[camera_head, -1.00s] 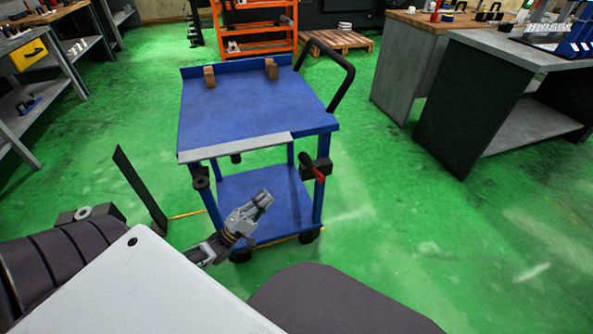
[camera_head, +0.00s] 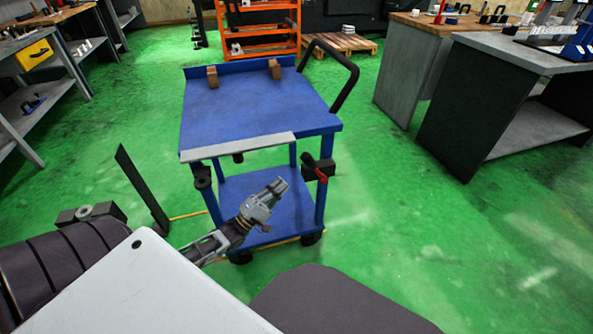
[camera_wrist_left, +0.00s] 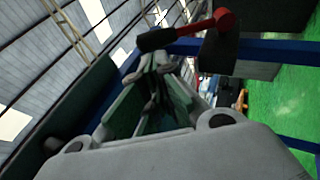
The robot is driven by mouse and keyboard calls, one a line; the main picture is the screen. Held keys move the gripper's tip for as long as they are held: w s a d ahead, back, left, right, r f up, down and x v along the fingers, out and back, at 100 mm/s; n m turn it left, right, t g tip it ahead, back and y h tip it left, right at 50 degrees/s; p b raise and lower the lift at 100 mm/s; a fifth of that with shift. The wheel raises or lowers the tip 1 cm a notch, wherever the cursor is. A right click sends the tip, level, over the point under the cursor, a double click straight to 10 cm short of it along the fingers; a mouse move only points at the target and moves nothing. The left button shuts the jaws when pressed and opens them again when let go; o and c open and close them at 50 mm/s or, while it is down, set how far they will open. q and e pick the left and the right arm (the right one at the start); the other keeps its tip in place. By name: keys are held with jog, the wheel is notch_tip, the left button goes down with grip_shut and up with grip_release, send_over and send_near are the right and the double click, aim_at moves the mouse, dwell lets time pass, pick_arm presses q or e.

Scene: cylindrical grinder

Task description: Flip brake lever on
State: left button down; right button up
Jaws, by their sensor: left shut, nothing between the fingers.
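My left gripper (camera_head: 281,184) is shut and empty, below and left of the lever in the head view, with a visible gap. My right gripper is out of view.
Two brown blocks (camera_head: 212,78) stand on the cart top's far side. A black push handle (camera_head: 345,85) rises at its right. A grey workbench (camera_head: 500,50) stands at the right and shelving (camera_head: 35,100) at the left. Green floor between cart and workbench is clear.

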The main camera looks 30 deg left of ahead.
aim_at(315, 167)
pick_arm(q)
jog(key=b+x, duration=0.2)
jog(key=x, duration=0.6)
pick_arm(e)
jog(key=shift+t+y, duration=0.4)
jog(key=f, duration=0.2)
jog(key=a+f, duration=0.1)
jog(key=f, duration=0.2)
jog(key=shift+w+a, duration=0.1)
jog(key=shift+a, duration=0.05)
